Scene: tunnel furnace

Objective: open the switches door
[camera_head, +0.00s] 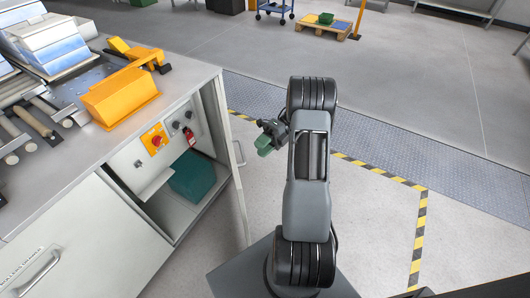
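The cabinet (100,195) at the left has an open compartment with a red and yellow switch (155,141) and small dark knobs on its inner panel. A narrow light door (228,130) stands swung out at the compartment's right side, with a metal handle (240,153) on its outer face. It appears to be the switches door and it stands open. My gripper (265,145) hangs in the air just right of this door, seemingly apart from it. A green part shows at its tip; I cannot tell whether it is a finger or a held thing. The fingers' opening is unclear.
A teal box (192,177) sits inside the compartment. Another closed door with a handle (38,272) is at lower left. A blue cart (275,10) and pallet (322,28) are far back. The floor at right is clear.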

